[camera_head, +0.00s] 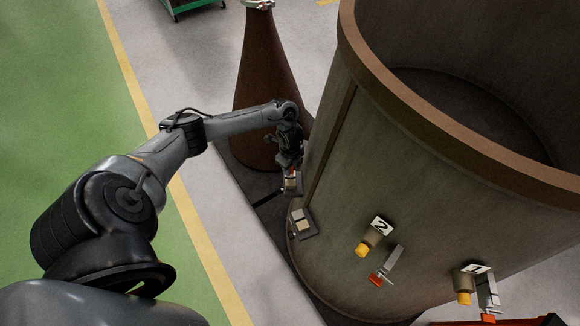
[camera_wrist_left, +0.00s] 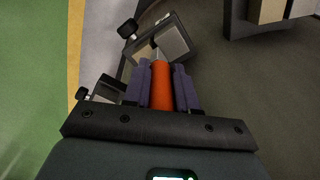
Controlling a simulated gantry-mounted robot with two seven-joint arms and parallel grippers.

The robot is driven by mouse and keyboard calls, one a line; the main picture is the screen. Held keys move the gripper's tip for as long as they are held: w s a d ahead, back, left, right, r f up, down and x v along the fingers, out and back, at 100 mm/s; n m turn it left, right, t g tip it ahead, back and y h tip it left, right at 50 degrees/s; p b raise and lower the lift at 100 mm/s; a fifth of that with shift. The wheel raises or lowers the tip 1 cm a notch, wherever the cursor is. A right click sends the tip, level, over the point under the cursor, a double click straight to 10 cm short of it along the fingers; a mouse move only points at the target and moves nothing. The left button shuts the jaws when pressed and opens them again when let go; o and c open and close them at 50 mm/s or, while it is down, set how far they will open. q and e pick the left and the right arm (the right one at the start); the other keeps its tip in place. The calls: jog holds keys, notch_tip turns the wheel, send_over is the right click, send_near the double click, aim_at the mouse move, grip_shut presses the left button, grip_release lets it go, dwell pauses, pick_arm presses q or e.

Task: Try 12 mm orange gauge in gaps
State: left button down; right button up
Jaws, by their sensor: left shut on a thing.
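My left gripper (camera_head: 290,167) points down beside the large brown cylinder casing (camera_head: 390,170). In the left wrist view its purple fingers (camera_wrist_left: 161,72) are shut on the orange gauge (camera_wrist_left: 161,88). The gauge's far end is at a small dark bracket holding a pale block (camera_wrist_left: 173,41); I cannot tell whether it is inside the gap there. In the head view this bracket with its block (camera_head: 292,184) is just below the fingers. A second bracket with a pale block (camera_head: 302,222) is lower on the casing. My right gripper is not in view.
A tall brown cone (camera_head: 262,90) stands behind my left arm. On the casing are a number 2 tag (camera_head: 380,226), yellow-capped stubs (camera_head: 364,249) and red-tipped metal levers (camera_head: 388,267). Another tagged yellow stub (camera_head: 464,285) is at right.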

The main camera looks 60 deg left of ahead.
pick_arm(q)
jog(key=shift+f, duration=0.3)
dwell(0.8)
jog(key=shift+r, duration=0.15)
dwell(0.7)
jog(key=shift+r, duration=0.2)
notch_tip(320, 180, up, 5)
jog(key=p, duration=0.6)
jog(key=shift+r, duration=0.2)
jog(key=shift+n, duration=0.3)
